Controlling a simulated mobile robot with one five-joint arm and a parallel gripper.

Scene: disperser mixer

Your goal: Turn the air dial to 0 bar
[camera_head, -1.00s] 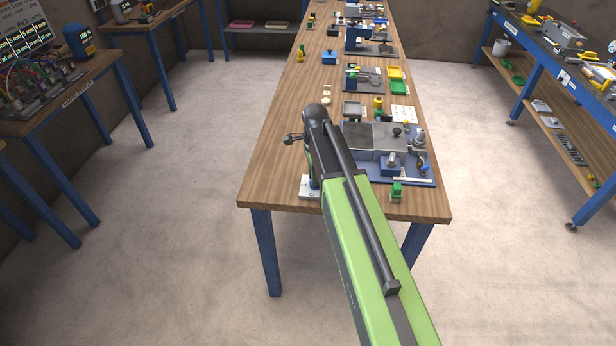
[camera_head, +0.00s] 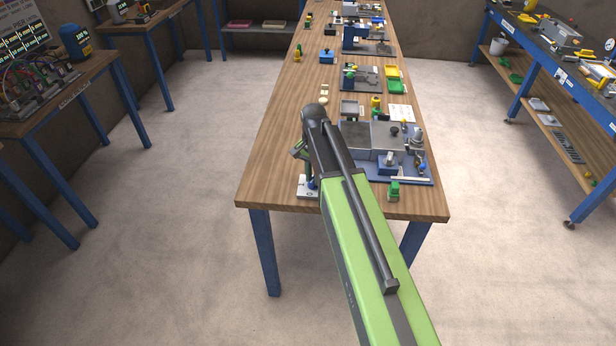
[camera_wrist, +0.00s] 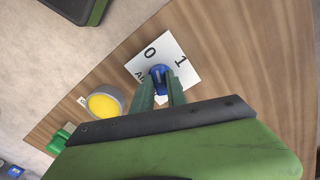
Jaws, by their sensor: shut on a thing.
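The air dial is a small blue knob (camera_wrist: 159,74) on a white plate (camera_wrist: 184,68). The plate shows "0" and "1" and part of a label that my gripper partly covers. My gripper (camera_wrist: 161,84) has its two green fingers on either side of the blue knob, shut on it. Where the knob points cannot be made out. In the head view the white plate (camera_head: 303,191) sits at the near left corner of the wooden table, and my arm hides part of it and the fingertips.
A yellow disc in a grey ring (camera_wrist: 104,104) and a green part (camera_wrist: 60,142) are close by in the wrist view. On the wooden table (camera_head: 270,150), a machine on a blue-grey base (camera_head: 405,178) stands right of my arm. The left strip of the table is largely clear.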

